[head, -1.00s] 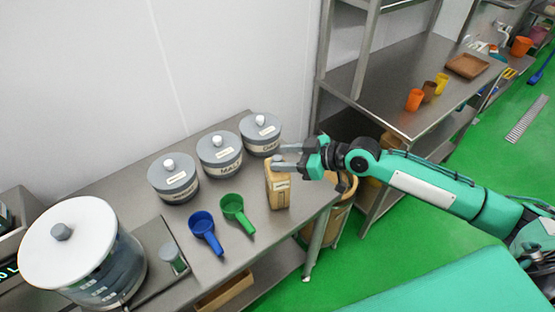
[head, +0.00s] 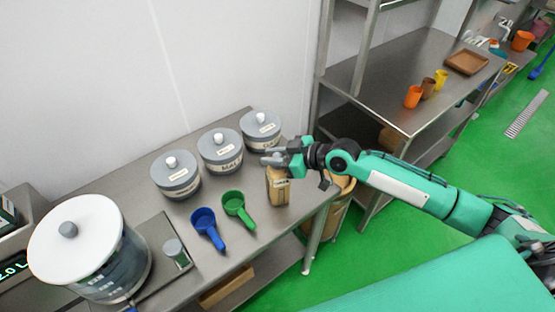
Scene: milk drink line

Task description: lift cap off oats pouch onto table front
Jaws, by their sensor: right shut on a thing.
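The oats pouch (head: 279,190), tan with a pale label, stands upright near the right end of the steel table (head: 262,228). My right gripper (head: 271,158) reaches in from the right, level with the pouch's top. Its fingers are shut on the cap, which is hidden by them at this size. I cannot tell whether the cap is apart from the pouch. My left gripper is not in view.
A blue scoop (head: 207,228) and a green scoop (head: 238,209) lie left of the pouch. Grey lidded tubs (head: 220,152) stand behind. A large white-lidded container (head: 85,240) is at the left. The front strip below the pouch is clear.

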